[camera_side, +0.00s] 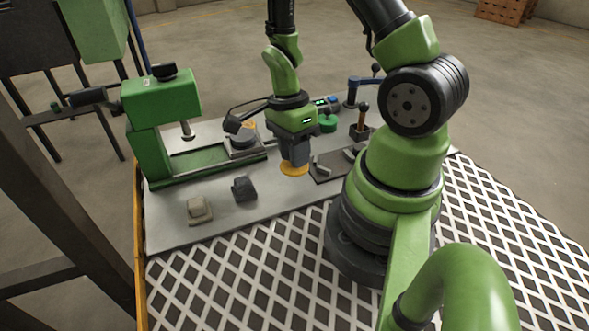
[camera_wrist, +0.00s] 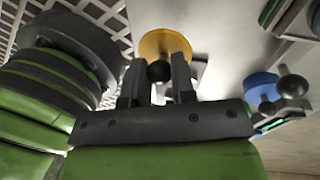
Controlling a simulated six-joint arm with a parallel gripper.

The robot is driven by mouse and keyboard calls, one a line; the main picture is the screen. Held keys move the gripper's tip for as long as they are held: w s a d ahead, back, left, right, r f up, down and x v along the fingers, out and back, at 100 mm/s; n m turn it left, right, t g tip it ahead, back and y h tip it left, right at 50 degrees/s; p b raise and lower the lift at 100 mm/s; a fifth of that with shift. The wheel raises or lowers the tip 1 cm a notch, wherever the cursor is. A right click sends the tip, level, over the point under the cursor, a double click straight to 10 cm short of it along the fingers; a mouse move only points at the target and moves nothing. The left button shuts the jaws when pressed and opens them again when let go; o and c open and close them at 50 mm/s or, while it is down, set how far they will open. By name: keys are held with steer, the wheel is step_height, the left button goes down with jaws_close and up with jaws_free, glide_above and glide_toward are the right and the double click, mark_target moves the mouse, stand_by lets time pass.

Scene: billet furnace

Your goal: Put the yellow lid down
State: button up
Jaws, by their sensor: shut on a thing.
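The yellow lid (camera_side: 294,169) is a flat round disc under my gripper (camera_side: 295,158) in the side view. In the wrist view the yellow lid (camera_wrist: 153,42) has a dark round knob (camera_wrist: 159,71) between the two fingers of my gripper (camera_wrist: 160,75). My gripper is shut on the knob and points down. The lid is at or just above the grey plate (camera_side: 285,205); I cannot tell whether it touches. The gripper hides part of the lid in both views.
A green press (camera_side: 160,110) stands at the left. A dark block (camera_side: 244,189) and a beige block (camera_side: 199,209) lie front left. A dark tray (camera_side: 330,168) is right of the lid, and a round green part (camera_side: 328,123) is behind. The plate in front of the lid is clear.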

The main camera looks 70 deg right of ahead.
steer(key=shift+f, duration=2.2)
steer(key=shift+f, duration=0.1)
steer(key=o, duration=0.9)
step_height(320, 180, up, 12)
steer(key=w+d, duration=0.1)
steer(key=w, duration=0.1)
steer(key=s+a+r+n+t, duration=0.2)
steer(key=a+r+n+t, duration=0.2)
steer(key=r+n, duration=0.4)
steer(key=s+a+r+n+t, duration=0.3)
steer(key=a+r+n+t, duration=0.2)
steer(key=r+n, duration=0.4)
steer(key=a+n, duration=0.1)
steer(key=n, duration=0.2)
steer(key=shift+s+a+n+y, duration=0.15)
steer(key=shift+a+n+y, duration=0.2)
steer(key=shift+n+y, duration=0.05)
